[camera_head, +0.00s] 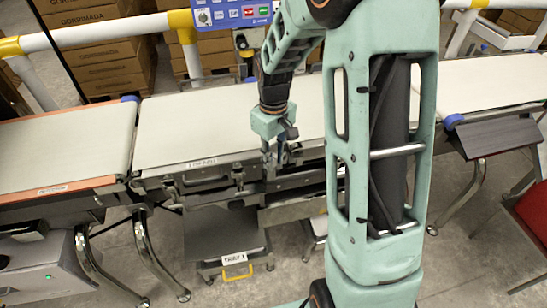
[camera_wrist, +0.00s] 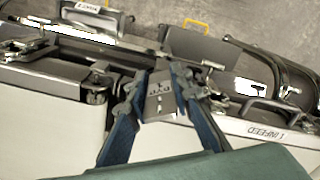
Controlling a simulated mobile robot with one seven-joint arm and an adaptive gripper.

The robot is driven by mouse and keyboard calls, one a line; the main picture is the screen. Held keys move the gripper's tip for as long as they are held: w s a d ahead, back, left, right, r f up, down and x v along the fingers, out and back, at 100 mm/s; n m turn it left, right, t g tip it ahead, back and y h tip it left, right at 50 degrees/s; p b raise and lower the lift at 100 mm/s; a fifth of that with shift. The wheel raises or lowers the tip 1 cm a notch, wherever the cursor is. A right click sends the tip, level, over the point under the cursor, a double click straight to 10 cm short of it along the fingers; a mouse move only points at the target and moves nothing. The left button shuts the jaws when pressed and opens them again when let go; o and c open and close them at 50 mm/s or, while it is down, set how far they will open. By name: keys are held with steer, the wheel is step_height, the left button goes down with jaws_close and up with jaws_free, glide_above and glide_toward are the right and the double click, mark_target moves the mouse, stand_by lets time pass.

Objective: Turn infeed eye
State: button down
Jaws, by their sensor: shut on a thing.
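My gripper (camera_head: 271,158) points down at the near edge of the middle belt, right of the INFEED label. In the wrist view my gripper (camera_wrist: 160,84) has its two blue fingers closed around a small grey block with dark marks (camera_wrist: 160,103), which I take to be the infeed eye. The block sits at the gap between two belt sections, beside dark brackets and clamps. In the head view my fingers and the belt frame hide most of the eye, so its angle cannot be read there.
The pale middle belt (camera_head: 190,125) carries the INFEED label (camera_head: 202,163) on its near side. A drawer with a yellow handle (camera_head: 237,272) is below. A control panel (camera_head: 235,12) and stacked cartons (camera_head: 105,55) stand behind. A red chair (camera_head: 532,215) is at right. The belts are empty.

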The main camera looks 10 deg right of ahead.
steer(key=shift+a+m, duration=0.15)
steer(key=shift+m, duration=1.25)
steer(key=shift+a+m, duration=0.15)
steer(key=shift+m, duration=1.25)
steer(key=c, duration=1.7)
jaws_free()
steer(key=shift+s, duration=0.1)
step_height(320, 180, up, 12)
steer(key=shift+r, duration=0.1)
